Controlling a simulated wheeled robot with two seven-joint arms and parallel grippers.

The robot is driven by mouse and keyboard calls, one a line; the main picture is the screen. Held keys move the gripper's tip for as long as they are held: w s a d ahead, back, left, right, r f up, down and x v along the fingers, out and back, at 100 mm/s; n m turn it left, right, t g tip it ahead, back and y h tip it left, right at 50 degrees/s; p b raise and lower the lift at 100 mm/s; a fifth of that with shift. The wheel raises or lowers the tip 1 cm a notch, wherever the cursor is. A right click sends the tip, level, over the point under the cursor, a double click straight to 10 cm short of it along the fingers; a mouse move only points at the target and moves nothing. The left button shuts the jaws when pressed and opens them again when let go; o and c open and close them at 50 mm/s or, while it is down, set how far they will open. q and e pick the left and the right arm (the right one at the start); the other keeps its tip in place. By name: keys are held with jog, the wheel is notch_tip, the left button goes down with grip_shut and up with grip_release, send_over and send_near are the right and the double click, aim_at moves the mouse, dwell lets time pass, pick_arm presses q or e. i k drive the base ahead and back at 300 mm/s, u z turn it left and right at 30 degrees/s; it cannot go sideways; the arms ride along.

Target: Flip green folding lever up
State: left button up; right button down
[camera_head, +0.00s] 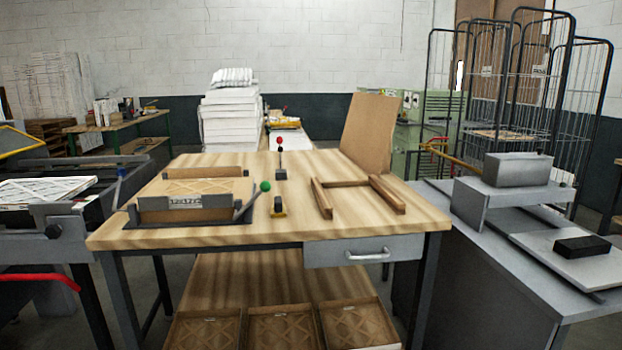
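The green folding lever is a dark rod with a green ball knob (265,186). It stands at the front right corner of a dark metal fixture (188,216) on the wooden table. The rod leans up and to the right, with the knob at its upper end. A cardboard-framed filter (195,188) sits in the fixture. Neither of my grippers is in view, and nothing touches the lever.
A grey bench (480,265) stands right. A grey machine (40,245) with a red handle stands left. The table's front middle is clear.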

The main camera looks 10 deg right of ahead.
aim_at(266, 185)
jog(key=i, duration=0.4)
jog(key=z, duration=0.6)
jog(key=k, duration=0.65)
jog(key=u, duration=0.25)
jog(key=i, duration=1.4)
jog(key=z, duration=0.7)
